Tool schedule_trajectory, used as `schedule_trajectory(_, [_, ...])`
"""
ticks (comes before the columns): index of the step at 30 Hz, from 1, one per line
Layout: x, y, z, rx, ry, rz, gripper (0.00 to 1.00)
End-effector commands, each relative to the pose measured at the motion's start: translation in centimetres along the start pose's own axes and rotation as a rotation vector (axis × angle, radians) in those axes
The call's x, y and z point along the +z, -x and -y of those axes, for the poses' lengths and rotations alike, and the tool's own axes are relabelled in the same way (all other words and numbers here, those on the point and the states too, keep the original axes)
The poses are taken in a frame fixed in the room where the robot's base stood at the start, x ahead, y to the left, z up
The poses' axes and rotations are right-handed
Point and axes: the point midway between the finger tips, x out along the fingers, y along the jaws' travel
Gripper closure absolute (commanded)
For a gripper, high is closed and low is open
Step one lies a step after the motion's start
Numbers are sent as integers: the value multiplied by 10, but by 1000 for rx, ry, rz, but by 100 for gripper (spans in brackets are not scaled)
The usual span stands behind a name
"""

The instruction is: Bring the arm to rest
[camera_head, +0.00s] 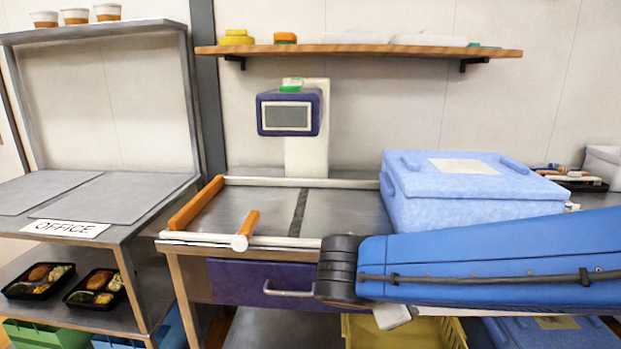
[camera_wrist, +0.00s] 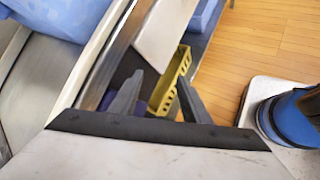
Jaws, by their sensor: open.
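My gripper (camera_wrist: 160,77) shows in the wrist view with its two dark fingers apart and nothing between them. It points down past the metal edge of a counter, with a yellow crate (camera_wrist: 170,85) below and beyond the fingers. In the head view my blue arm reaches in from the right, in front of the counter. The gripper's fingers cannot be made out there.
A light blue box (camera_head: 440,195) stands on the counter right of a sealing machine (camera_head: 290,112). An orange-ended handle (camera_head: 245,228) lies at the counter's front. Two black bento trays (camera_head: 95,288) sit on the left rack's lower shelf. Wooden floor (camera_wrist: 270,45) is open at right.

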Motion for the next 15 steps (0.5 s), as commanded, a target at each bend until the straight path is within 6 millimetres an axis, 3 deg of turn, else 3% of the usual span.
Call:
schedule_trajectory(6, [32,-24,42,-160,-282,-73,57])
schedule_trajectory(15, [54,-36,93,-345,-690,-163,57])
